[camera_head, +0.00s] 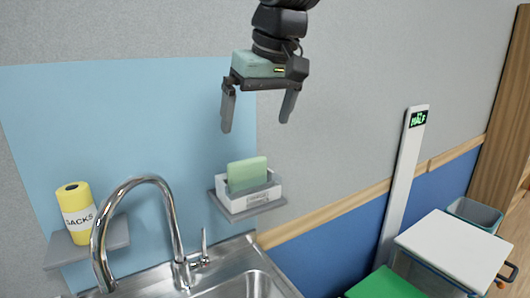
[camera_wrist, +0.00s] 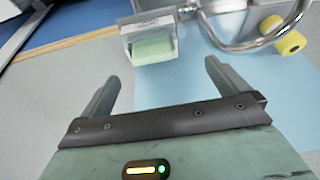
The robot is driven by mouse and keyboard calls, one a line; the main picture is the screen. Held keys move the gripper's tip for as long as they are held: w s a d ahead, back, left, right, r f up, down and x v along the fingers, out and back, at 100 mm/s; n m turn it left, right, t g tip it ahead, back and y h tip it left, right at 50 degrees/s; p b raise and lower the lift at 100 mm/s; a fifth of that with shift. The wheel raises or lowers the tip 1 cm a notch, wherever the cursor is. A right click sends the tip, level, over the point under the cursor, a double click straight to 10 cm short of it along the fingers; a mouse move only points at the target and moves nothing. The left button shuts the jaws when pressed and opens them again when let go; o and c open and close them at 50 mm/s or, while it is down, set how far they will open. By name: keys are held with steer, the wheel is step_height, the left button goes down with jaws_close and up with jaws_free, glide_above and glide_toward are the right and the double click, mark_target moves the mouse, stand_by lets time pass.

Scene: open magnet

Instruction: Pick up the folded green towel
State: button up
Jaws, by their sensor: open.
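The folded green towel (camera_head: 247,174) stands upright in a white open-topped holder (camera_head: 236,203) on a small grey wall shelf (camera_head: 268,207). The holder's front hides its lower part. My gripper (camera_head: 256,125) is open and empty, fingers pointing down, above the towel and apart from it. In the wrist view, the towel (camera_wrist: 153,50) shows beyond the open fingertips (camera_wrist: 163,72), and the holder (camera_wrist: 140,30) is behind it.
A chrome tap (camera_head: 150,182) curves over the steel sink (camera_head: 245,286) left of the holder. A yellow sacks roll (camera_head: 75,208) stands on another shelf (camera_head: 115,235). A white-topped cart (camera_head: 455,248), a green surface (camera_head: 383,284) and a grey post (camera_head: 402,190) are at right.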

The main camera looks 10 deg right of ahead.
step_height(320, 180, up, 3)
steer(key=w+d, duration=0.1)
steer(key=w, duration=0.2)
steer(key=p, duration=0.3)
glide_above(248, 160)
steer(key=s, duration=0.2)
steer(key=f, duration=1)
steer(key=shift+s+d+f, duration=0.1)
steer(key=shift+s+d, duration=0.05)
steer(key=shift+d, duration=0.2)
steer(key=shift+w+p+x, duration=0.1)
steer(key=shift+p+x, duration=0.5)
steer(key=shift+x, duration=1.05)
steer(key=shift+w+p+x, duration=0.15)
steer(key=shift+p+x, duration=0.45)
steer(key=shift+x, duration=1.05)
steer(key=shift+d, duration=0.1)
steer(key=c, duration=0.7)
